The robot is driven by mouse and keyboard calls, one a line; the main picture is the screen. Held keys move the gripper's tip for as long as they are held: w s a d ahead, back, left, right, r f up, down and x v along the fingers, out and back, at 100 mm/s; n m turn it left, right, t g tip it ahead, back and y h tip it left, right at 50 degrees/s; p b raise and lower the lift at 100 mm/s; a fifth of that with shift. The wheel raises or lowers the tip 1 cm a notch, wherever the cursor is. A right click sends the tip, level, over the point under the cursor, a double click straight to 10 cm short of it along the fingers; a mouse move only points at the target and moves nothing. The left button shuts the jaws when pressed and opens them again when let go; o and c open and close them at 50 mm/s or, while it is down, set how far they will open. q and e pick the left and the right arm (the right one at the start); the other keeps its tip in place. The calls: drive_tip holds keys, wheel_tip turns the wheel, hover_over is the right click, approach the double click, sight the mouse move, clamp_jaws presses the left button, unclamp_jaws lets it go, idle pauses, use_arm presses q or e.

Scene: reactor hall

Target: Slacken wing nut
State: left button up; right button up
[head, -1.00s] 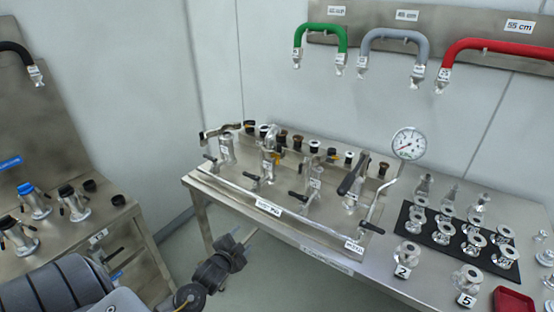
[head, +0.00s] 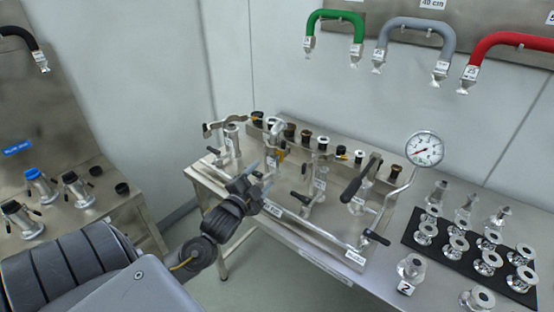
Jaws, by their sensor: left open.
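My left gripper (head: 259,174) reaches in from the lower left with its jaws open and empty. It is over the front edge of the steel bench (head: 325,262), close to the left part of a pipe manifold (head: 308,226). Metal fittings stand behind the gripper: one at the far left (head: 232,138) with a lever-like arm, and one (head: 276,140) just beyond the fingers. The wing nut is too small to make out among these fittings. No contact between the gripper and a fitting is clear. My right gripper is out of view.
A pressure gauge (head: 424,148) rises at the manifold's right end. A black mat (head: 408,238) with several metal fittings lies farther right. Green (head: 336,14), grey (head: 416,22) and red (head: 512,40) hoses hang on the wall. A second bench (head: 84,218) stands at left.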

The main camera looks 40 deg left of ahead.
sight(274, 160)
use_arm(q)
drive_tip(key=p+x, duration=0.2)
drive_tip(key=x, duration=0.6)
drive_tip(key=shift+w+a, duration=0.1)
drive_tip(key=shift+w, duration=0.3)
drive_tip(key=shift+w+f, duration=0.1)
drive_tip(key=shift+w, duration=0.35)
drive_tip(key=c, duration=1)
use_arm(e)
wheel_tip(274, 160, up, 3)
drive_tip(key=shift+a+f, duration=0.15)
